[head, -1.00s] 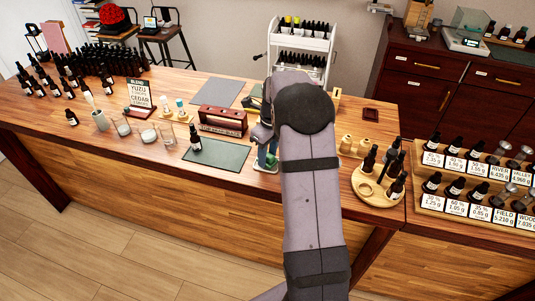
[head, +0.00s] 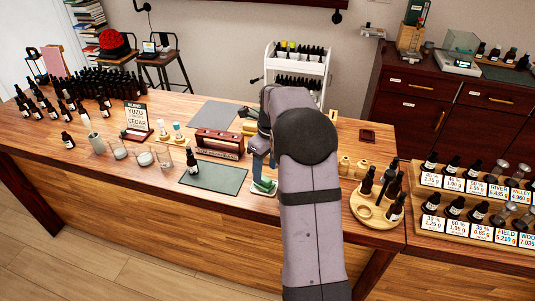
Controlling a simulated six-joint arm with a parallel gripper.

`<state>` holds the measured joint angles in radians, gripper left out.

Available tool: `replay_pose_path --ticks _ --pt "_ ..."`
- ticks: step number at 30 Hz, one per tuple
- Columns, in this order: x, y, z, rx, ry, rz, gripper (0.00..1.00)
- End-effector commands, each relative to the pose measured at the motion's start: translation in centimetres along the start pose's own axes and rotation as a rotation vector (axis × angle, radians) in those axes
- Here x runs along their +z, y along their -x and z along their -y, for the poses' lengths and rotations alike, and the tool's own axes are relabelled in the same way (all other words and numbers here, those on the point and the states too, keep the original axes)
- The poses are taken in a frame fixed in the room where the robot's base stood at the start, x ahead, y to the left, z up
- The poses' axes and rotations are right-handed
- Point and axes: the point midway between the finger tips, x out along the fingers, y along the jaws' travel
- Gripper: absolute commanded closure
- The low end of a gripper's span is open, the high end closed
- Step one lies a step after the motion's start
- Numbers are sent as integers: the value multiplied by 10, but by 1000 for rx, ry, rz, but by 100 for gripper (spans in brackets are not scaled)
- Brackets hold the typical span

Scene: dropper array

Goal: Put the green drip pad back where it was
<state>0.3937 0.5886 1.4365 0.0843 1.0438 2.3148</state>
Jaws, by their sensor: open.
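A small bright green pad (head: 264,186) lies at the front of the wooden counter, just right of a larger dark green mat (head: 225,181); a white edge shows around it. My gripper (head: 262,172) points down right over this small pad, with its jaws open. My forearm hides what lies just to the right, and I cannot tell whether the fingers touch the pad. The larger mat lies flat with a dark dropper bottle (head: 193,164) standing on its left part.
A dark red wooden rack (head: 219,144) stands behind the mat. Glass beakers (head: 145,158) are to the left. A round wooden tray (head: 375,216) with bottles stands to the right of my arm. A grey mat (head: 220,113) lies farther back. Bare counter shows in front.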

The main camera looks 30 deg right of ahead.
Motion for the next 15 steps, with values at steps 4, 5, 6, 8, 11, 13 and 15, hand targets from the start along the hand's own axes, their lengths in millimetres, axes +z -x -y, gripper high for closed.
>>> replay_pose_path --ticks 4,5,6,8,11,13,15 --pt "0 28 1 -4 -1 3 48" --pt "0 33 1 -3 -1 3 48" --pt "0 40 1 -3 -1 3 48" --pt "0 49 1 -3 -1 3 48" --pt "0 62 1 -2 -1 1 48" --pt "0 68 1 -1 -1 1 48" --pt "0 72 0 -1 -1 0 48"
